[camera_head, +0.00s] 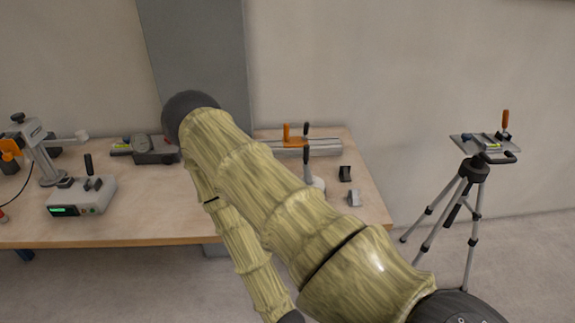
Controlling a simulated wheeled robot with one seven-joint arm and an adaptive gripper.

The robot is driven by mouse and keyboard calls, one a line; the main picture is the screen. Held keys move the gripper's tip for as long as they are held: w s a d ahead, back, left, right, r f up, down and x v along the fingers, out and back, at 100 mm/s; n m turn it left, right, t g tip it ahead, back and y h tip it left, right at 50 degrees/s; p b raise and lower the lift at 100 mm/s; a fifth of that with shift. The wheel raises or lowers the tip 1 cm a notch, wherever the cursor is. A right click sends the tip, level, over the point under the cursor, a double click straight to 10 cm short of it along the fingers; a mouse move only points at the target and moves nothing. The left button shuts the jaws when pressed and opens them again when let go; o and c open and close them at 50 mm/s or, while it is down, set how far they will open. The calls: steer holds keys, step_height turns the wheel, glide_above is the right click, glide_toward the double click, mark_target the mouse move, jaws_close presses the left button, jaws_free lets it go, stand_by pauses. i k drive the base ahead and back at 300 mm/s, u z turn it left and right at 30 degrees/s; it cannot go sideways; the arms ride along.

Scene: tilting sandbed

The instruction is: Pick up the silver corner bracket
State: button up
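A small silver-grey piece (354,198), which looks like the silver corner bracket, sits on the wooden workbench (150,222) near its right front corner. It is small in the picture, so its exact shape is hard to tell. My arm crosses the middle of the view, left of the bracket and apart from it in the picture. My gripper is outside the picture; the arm's lower link runs out at the bottom edge.
A black block (345,173) stands just behind the bracket. An orange-handled clamp (287,136) and grey bar (322,148) lie farther back. A grey control box (80,196) is at left. A tripod (472,190) stands right of the bench. My arm hides the bench's middle.

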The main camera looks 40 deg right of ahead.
mark_target(353, 199)
steer(key=u, duration=1.25)
steer(key=k, duration=1)
steer(key=z, duration=1.55)
